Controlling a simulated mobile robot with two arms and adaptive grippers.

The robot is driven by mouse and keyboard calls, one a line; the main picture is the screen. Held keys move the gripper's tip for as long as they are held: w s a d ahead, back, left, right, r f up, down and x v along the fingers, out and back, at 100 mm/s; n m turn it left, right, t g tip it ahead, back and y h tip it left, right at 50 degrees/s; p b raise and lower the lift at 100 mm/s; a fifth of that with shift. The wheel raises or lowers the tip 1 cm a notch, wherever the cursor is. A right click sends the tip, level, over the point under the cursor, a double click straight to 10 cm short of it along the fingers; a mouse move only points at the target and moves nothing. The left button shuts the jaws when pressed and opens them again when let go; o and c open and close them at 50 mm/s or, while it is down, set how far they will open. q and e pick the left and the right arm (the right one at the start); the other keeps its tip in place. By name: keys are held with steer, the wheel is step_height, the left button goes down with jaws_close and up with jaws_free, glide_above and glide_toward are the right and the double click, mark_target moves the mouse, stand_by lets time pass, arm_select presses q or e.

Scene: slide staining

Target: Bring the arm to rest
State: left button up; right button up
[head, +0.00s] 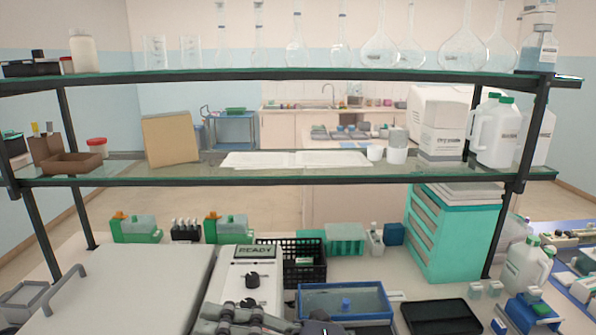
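Grey and black jointed parts (245,318) show at the bottom edge, in front of the white device with a READY display (250,255). They look like part of a gripper, but the frame cuts them off. A small dark part (320,328) shows just right of them, below the blue tray (345,314). I cannot tell which arm each part belongs to, nor whether the fingers are open or shut. No held object can be made out.
A two-tier shelf (290,179) spans the bench, with glassware and jugs on it. A white box-like surface (125,285) fills the left. A black basket (318,273), a dark tablet (440,317) and a teal drawer cabinet (455,235) stand to the right.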

steer(key=w+d+r+m+t+h, duration=0.1)
steer(key=w+d+m+t+h, duration=0.45)
steer(key=m+t, duration=0.55)
steer(key=w+d+r+m+t+h, duration=0.1)
steer(key=w+d+m+t+h, duration=0.1)
steer(key=w+d+m+t, duration=0.55)
steer(key=d+f+m+h, duration=1.3)
steer(key=f, duration=0.4)
steer(key=s+d+f+m+g+h, duration=0.1)
steer(key=s+d+f+g, duration=0.1)
steer(key=s+f+g, duration=0.35)
steer(key=s+d+f+m+g, duration=0.1)
steer(key=s+d+f+g, duration=0.15)
steer(key=f, duration=0.55)
steer(key=s+f+g, duration=0.3)
steer(key=s+f, duration=0.2)
steer(key=s, duration=0.3)
steer(key=s+f+g, duration=0.3)
steer(key=s+f, duration=0.2)
steer(key=s, duration=0.3)
step_height(320, 180, down, 27)
steer(key=s+g+b, duration=0.2)
steer(key=s+d+f+b, duration=0.1)
steer(key=s+d+f, duration=0.1)
steer(key=s+f, duration=1.4)
steer(key=shift+s+d+f+g+y+b, duration=0.15)
steer(key=shift+d+f+g+y+b, duration=0.15)
steer(key=shift+f, duration=0.45)
